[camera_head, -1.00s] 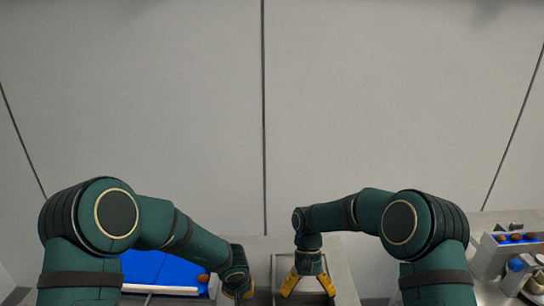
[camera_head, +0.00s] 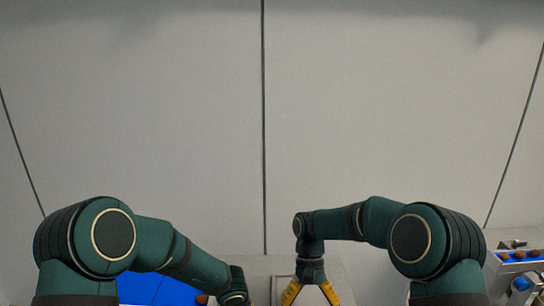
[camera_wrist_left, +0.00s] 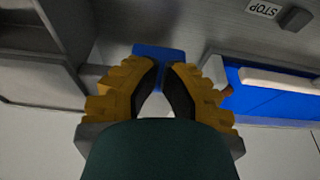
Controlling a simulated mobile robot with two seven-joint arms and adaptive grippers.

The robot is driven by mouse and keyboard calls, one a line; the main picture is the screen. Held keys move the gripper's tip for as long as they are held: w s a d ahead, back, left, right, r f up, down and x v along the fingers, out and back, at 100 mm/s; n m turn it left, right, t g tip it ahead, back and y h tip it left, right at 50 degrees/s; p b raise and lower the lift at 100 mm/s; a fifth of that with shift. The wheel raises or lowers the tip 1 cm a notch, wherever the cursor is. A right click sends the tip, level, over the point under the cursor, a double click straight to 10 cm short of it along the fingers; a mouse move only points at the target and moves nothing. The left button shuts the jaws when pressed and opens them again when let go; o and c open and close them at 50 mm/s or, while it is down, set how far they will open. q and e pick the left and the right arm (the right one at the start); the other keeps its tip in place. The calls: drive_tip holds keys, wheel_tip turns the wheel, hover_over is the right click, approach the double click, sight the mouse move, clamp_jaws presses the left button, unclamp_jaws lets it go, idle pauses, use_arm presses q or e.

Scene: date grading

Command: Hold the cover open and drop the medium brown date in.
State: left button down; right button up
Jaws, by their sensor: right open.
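My right gripper (camera_head: 311,296) has its yellow fingers spread and nothing visible between them. It points down over the grey worktop; its tips are at the lower picture edge. My left gripper (camera_wrist_left: 164,66) shows in the left wrist view, its fingertips close together at a blue piece (camera_wrist_left: 157,52) that reaches between them. Whether they grip it is unclear. A brown date (camera_head: 201,299) lies at the right end of the blue surface, partly cut off; a brown spot (camera_wrist_left: 228,91) also shows in the left wrist view. I cannot identify the cover for certain.
A blue surface (camera_head: 150,288) with a pale edge lies below my left arm. At far right, a light tray (camera_head: 491,262) holds brown dates (camera_head: 520,254) in blue, near a blue round thing (camera_head: 521,284). A STOP label (camera_wrist_left: 263,8) shows in the left wrist view.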

use_arm(q)
drive_tip(key=s+b, duration=0.4)
drive_tip(key=s, duration=0.9)
drive_tip(key=shift+s, duration=0.4)
idle(0.6)
drive_tip(key=p+v, duration=0.4)
drive_tip(key=v, duration=0.4)
drive_tip(key=shift+s+r, duration=0.15)
drive_tip(key=shift+s, duration=0.2)
idle(0.4)
